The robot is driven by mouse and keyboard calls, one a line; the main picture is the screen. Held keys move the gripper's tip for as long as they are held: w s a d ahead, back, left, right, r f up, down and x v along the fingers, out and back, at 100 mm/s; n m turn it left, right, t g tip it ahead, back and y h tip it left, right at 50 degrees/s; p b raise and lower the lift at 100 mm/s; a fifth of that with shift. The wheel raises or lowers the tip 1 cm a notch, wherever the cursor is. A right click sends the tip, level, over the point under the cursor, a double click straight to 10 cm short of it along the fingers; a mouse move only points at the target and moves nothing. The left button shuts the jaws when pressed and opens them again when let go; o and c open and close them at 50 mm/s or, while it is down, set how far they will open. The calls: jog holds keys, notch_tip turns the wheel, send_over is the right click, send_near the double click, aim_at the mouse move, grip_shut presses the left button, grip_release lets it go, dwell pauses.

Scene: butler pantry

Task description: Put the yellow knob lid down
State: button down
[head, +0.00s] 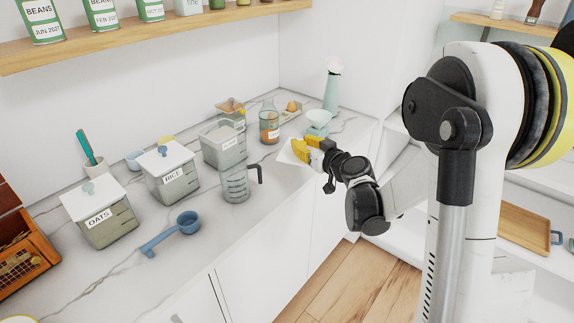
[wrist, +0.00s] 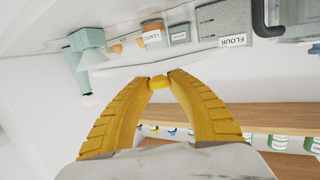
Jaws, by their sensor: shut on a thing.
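My gripper (head: 312,147) has yellow fingers and is over the right part of the marble counter. It is shut on the yellow knob of a white lid (head: 289,155). In the wrist view the yellow knob (wrist: 158,82) sits between the fingertips, with the pale lid plate beyond it. The lid appears near the counter's front edge, in front of the mint scale. I cannot tell whether it touches the counter. The fingers hide part of the lid in the head view.
The open flour container (head: 225,147), a glass jar (head: 269,124), a mint scale (head: 318,120) and a mint vase (head: 331,92) stand nearby. A measuring jug (head: 236,184) and blue scoop (head: 170,233) are at the front. Counter between scoop and front edge is clear.

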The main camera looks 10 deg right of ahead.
jog(key=w+a+f+b, duration=0.1)
jog(key=w, duration=0.1)
jog(key=w+a+f+b, duration=0.1)
jog(key=w+a+f, duration=0.2)
jog(key=w+f, duration=0.1)
jog(key=shift+w+a+b, duration=0.3)
jog(key=shift+w+b, duration=0.1)
notch_tip(320, 180, down, 4)
jog(key=shift+f+b, duration=0.1)
jog(key=shift+b, duration=1.1)
jog(key=c, duration=1.3)
grip_release()
